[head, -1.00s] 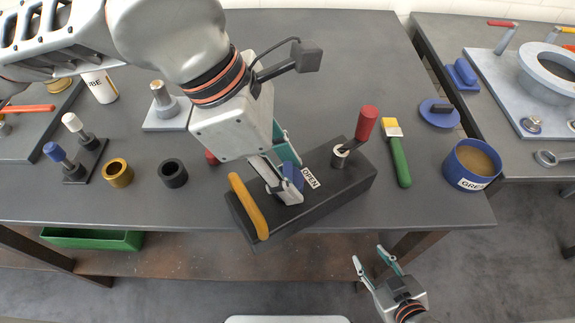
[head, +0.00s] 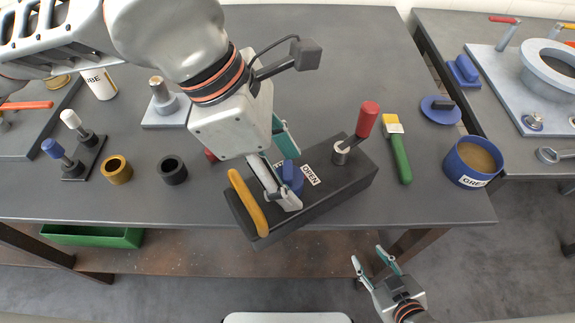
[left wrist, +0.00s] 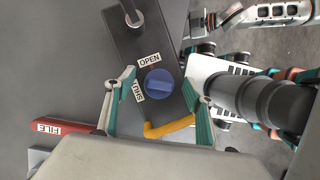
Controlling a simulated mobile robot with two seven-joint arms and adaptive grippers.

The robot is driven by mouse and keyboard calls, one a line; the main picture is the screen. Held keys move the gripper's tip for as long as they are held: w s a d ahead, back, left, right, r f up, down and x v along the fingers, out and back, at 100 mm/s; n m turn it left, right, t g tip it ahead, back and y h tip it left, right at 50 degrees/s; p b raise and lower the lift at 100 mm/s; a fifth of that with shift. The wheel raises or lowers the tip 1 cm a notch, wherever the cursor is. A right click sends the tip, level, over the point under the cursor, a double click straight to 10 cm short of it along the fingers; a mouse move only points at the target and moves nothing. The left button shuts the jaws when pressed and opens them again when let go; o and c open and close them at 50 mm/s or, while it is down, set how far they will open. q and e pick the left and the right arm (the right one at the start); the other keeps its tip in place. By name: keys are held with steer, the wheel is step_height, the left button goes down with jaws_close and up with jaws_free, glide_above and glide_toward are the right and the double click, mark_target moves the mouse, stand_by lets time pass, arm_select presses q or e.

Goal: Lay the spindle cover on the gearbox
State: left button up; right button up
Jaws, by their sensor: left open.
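My left gripper (head: 288,176) is open at the dark box (head: 340,198). In the left wrist view, its fingers (left wrist: 158,80) stand on either side of a round blue knob (left wrist: 158,85) with OPEN and SHUT labels beside it, apart from the knob. The knob (head: 291,178) is partly hidden in the head view. My right gripper (head: 367,254) is open and empty, low in front of the table. I cannot tell which thing is the spindle cover; a blue disc with a dark grip (head: 441,110) lies at the table's right. I cannot clearly identify the gearbox.
The box has a yellow handle (head: 247,203) and a red-topped lever (head: 367,120). A green-handled brush (head: 401,158) and blue grease pot (head: 461,164) lie to the right. Brass (head: 117,170) and black (head: 172,171) rings stand left. A grey ring housing (head: 535,80) is on the right table.

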arm_select(q)
steer(key=v, duration=1.2)
steer(key=shift+d, duration=0.1)
jaws_close()
stand_by(1.0)
